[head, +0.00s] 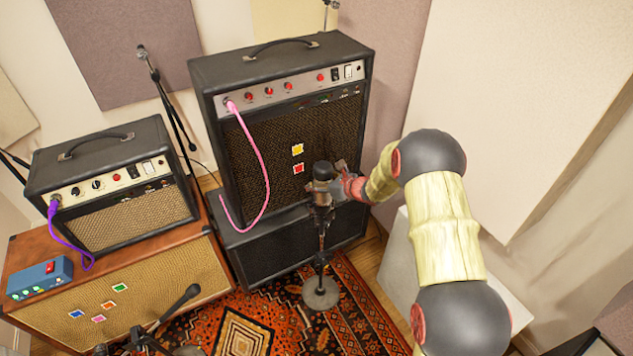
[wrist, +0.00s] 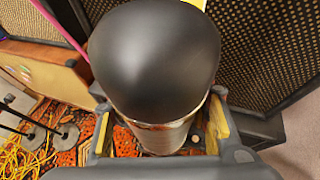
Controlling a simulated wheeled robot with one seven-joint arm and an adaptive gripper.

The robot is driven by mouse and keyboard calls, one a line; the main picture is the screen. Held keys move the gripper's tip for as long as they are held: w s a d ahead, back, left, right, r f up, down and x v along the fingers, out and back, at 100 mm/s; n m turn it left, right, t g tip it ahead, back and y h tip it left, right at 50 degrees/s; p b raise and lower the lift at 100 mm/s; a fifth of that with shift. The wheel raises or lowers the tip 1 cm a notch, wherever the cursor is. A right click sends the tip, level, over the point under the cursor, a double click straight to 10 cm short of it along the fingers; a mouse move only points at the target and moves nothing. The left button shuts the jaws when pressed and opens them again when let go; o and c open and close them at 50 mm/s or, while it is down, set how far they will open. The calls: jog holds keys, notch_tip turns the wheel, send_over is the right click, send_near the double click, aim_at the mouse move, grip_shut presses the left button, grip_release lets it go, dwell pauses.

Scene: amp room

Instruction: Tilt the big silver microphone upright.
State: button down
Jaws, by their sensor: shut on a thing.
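The big microphone (head: 322,171) has a black head and a silver-toned body. It sits on a floor stand (head: 320,262) with a round base, in front of the tall amplifier. In the head view it looks close to upright, but I cannot tell its exact tilt. My gripper (head: 339,182) reaches it from the right and is shut on it. In the wrist view the microphone's black head (wrist: 155,60) fills the middle, with the silver body below. My gripper's yellow-padded fingers (wrist: 160,132) lie on either side of that body. The far side of the microphone is hidden.
The tall amplifier (head: 285,150) stands on a black cabinet (head: 290,250) close behind the microphone. A pink cable (head: 262,165) hangs down its front. A smaller amplifier (head: 110,185) stands left on a brown cabinet (head: 195,275). Another microphone (head: 185,297) is at the front left, above the patterned rug (head: 245,330).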

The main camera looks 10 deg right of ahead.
jog(key=c, duration=0.8)
grip_release()
jog(key=v, duration=1.2)
